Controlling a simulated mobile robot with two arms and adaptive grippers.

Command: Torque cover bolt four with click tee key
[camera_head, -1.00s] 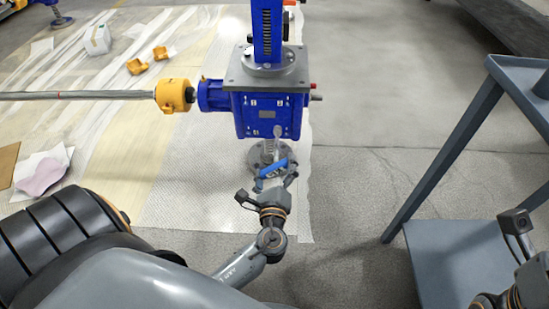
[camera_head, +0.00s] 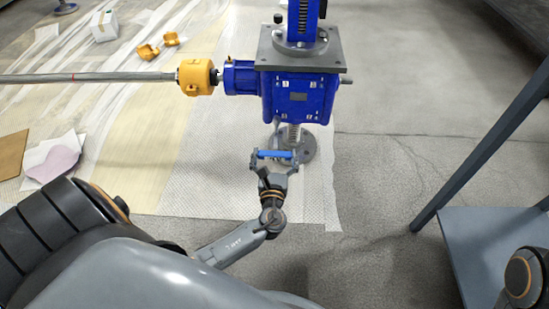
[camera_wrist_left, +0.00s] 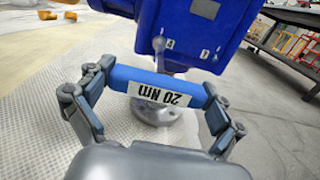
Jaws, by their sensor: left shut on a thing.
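The blue screw jack gearbox (camera_head: 300,98) stands upright, its numbered cover plate facing me. It also shows in the left wrist view (camera_wrist_left: 195,25), with small number labels near the cover's lower edge. The tee key's blue handle (camera_head: 274,154) lies level below the cover. In the left wrist view the handle (camera_wrist_left: 157,86) carries a "20 Nm" label. My left gripper (camera_head: 274,158) is shut on the handle, one finger at each end. My right gripper's fingers are out of view.
A yellow coupling guard (camera_head: 197,77) and long shaft (camera_head: 90,78) extend left from the gearbox. Below is the round foot flange (camera_head: 308,148). Clear floor lies between the cart and the gearbox.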

